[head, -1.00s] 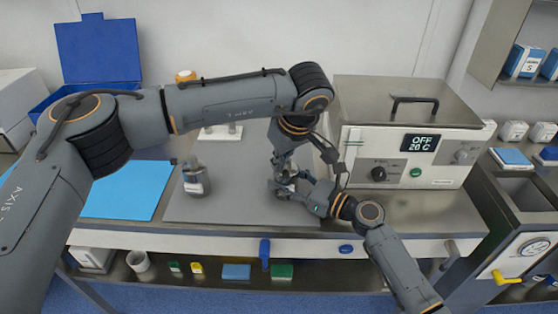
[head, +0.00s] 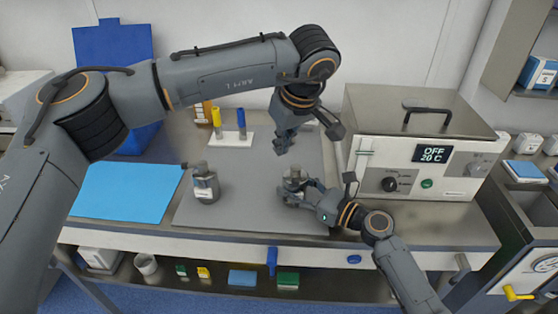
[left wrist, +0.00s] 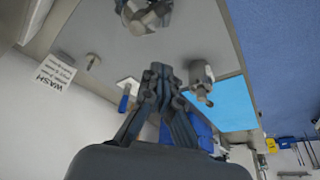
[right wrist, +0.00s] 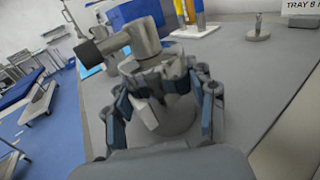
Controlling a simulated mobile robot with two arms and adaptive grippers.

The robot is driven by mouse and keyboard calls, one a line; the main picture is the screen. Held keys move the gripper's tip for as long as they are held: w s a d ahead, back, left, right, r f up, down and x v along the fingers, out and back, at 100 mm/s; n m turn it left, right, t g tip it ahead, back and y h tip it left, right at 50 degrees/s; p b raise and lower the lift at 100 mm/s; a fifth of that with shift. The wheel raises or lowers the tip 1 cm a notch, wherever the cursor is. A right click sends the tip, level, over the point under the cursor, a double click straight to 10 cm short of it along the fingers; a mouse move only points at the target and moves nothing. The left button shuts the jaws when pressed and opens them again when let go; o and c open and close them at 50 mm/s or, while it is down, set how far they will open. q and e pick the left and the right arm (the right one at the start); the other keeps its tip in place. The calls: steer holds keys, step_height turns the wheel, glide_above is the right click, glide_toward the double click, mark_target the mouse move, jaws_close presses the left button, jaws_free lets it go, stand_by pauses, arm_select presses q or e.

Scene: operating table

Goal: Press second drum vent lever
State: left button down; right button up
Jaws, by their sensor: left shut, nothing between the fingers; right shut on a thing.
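A grey metal drum (head: 291,173) stands on the grey mat, with my right gripper (head: 300,190) shut around it. In the right wrist view, its body (right wrist: 170,118) is between the right fingers, and a lever-like arm (right wrist: 110,42) with a dark end juts left near its top. Another grey drum (head: 205,187) stands free on the mat to the left, and also shows in the left wrist view (left wrist: 200,78). My left gripper (head: 283,148) is shut and empty, a little above and behind the held drum. The fingers partly hide the held drum.
A white stand (head: 233,140) with yellow and blue pieces is at the back of the mat (head: 240,215). A heating unit (head: 420,150) reading OFF, 20 C stands at the right. A blue sheet (head: 125,192) lies left. The mat's front is clear.

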steer(key=shift+d, duration=0.15)
arm_select(q)
steer(key=r, duration=0.1)
steer(key=d+r, duration=0.1)
steer(key=r, duration=0.1)
steer(key=shift+s+d+r, duration=0.1)
steer(key=shift+d+r, duration=0.05)
steer(key=shift+r, duration=0.15)
arm_select(e)
steer(key=o, duration=1.5)
